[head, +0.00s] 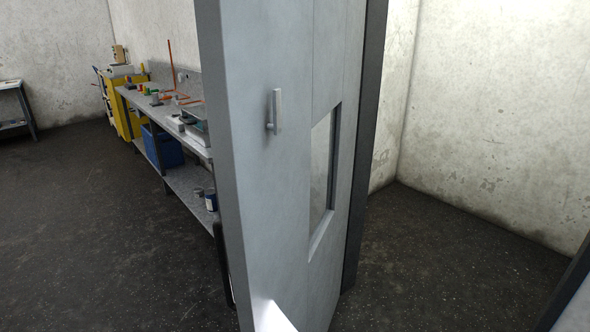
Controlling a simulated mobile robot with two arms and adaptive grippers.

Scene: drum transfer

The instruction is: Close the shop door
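The grey shop door (260,200) fills the middle of the head view and stands open, swung toward me. Its free edge is at the left, close to me. A small upright metal handle (275,110) is on its face, and a window (322,165) sits further toward the dark frame post (366,140) at its right side. The bottom of the door is cut off by the picture's lower edge. Neither of my grippers is in view.
Behind the door at left, a long workbench (140,102) holds tools, with a blue crate (162,146) beneath and a yellow cabinet (122,95) beyond. The dark floor (80,220) at left is clear. Pale walls stand right of the door, around bare floor.

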